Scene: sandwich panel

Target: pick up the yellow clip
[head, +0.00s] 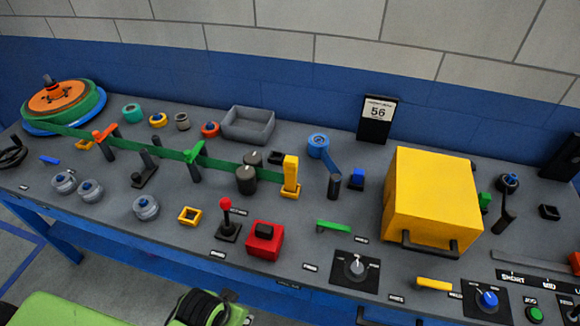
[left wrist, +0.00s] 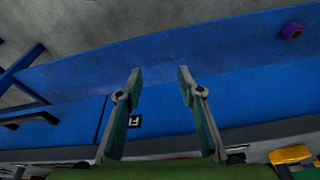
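A yellow upright piece (head: 291,174), which looks like the clip, stands at the right end of a long green strip (head: 225,165) on the grey panel in the head view. My left gripper (left wrist: 160,80) is open and empty in the left wrist view, with its two fingers spread over a blue surface. The clip is not between these fingers. A yellow-orange thing (left wrist: 290,155) is cut off at the lower right there; I cannot tell what it is. My right gripper is not in view.
A large yellow box (head: 432,195) stands right of the clip. A red block (head: 264,242), a red-knobbed lever (head: 227,215), a yellow square ring (head: 189,215) and dark round knobs (head: 246,180) are near it. A grey bin (head: 248,123) stands behind.

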